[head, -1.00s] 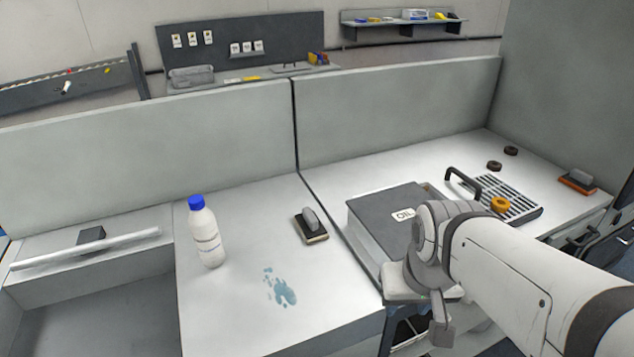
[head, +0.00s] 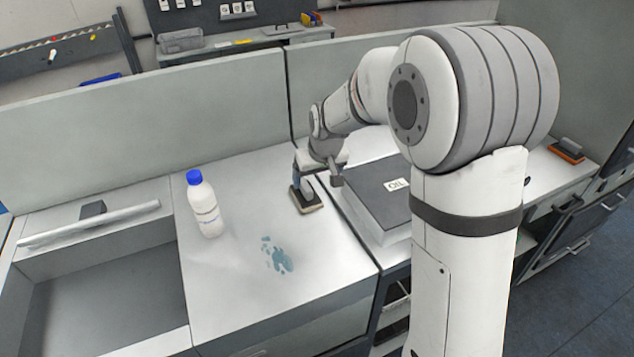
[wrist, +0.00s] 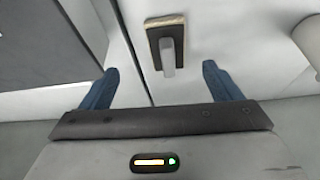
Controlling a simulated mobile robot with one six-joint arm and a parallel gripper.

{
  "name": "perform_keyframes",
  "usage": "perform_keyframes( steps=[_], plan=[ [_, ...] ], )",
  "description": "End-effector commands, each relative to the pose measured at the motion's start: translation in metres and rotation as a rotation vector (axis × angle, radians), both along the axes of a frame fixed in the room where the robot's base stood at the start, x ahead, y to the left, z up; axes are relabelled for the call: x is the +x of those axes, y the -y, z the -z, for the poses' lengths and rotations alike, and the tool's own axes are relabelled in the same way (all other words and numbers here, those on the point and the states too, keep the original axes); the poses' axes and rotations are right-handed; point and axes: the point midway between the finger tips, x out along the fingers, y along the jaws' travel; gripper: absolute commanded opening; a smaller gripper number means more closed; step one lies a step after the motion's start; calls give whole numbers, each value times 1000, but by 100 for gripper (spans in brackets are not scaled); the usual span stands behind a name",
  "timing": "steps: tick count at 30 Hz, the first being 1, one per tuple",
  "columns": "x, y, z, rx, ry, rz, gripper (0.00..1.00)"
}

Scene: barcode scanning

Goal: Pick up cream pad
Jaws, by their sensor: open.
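The cream pad (head: 309,204) lies on the white worktop, with a cream underside, a dark top plate and a grey upright handle. In the wrist view the pad (wrist: 153,44) shows top centre, between and beyond the blue fingertips. My gripper (head: 316,180) is just above the pad in the head view and partly covers its handle. In the wrist view my gripper (wrist: 160,70) has its fingers wide apart, with nothing held. I cannot tell the exact height between fingertips and handle.
A white bottle with blue cap (head: 204,205) stands left of the pad. A blue spill (head: 277,256) lies in front. The grey OIL box (head: 378,200) is close on the right. An orange pad (head: 567,150) lies far right. A low wall (head: 150,132) runs behind.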

Motion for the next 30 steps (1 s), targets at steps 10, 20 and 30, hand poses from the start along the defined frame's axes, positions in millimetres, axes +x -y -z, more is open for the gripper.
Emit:
perform_keyframes(
  steps=[10, 20, 30],
  plan=[
    [36, -20, 25, 1, 20, -44, 85],
    [47, -27, 58, 0, 18, -45, 85],
    [60, -33, 91, 0, 22, -45, 85]
  ],
)
